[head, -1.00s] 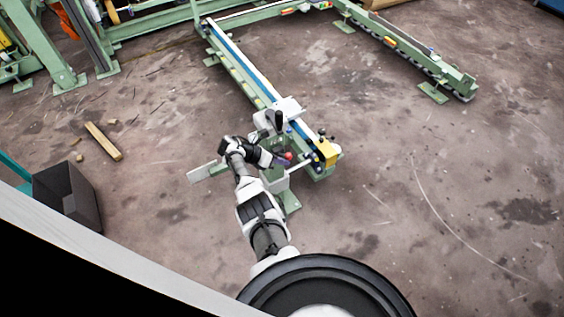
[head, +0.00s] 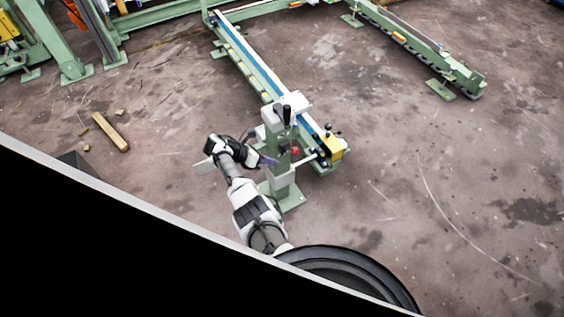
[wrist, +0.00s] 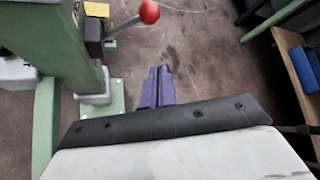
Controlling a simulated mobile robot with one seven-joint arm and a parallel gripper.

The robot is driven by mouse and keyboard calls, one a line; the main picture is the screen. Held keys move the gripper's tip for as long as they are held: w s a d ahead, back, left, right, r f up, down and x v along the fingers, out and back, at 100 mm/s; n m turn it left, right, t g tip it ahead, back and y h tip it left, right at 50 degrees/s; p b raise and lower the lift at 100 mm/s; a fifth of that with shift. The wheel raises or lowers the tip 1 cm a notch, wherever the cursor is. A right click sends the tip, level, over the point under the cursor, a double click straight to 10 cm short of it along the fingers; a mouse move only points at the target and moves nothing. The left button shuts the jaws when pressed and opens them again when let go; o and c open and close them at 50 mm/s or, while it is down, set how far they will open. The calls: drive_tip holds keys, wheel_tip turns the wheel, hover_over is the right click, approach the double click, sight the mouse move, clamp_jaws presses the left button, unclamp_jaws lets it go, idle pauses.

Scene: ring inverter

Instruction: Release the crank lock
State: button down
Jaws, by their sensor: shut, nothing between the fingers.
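A lever with a red ball knob (wrist: 149,11) comes out of a black block (wrist: 94,37) on the side of a green post (wrist: 50,40). I cannot tell for sure that it is the crank lock. In the head view, the red knob (head: 295,151) is on the post's right side, below a white top with black handles (head: 283,115). My gripper (wrist: 157,84) shows purple fingers shut together and empty. In the wrist view they are apart from the knob, lower in the picture. In the head view my gripper (head: 270,160) is beside the post, left of the knob.
The post's green foot plate (head: 287,196) stands on the floor. A long green rail (head: 245,65) with a yellow end block (head: 331,152) runs behind it. A wooden piece (head: 111,132) lies at left.

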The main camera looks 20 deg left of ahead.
drive_tip(key=shift+v, duration=1.3)
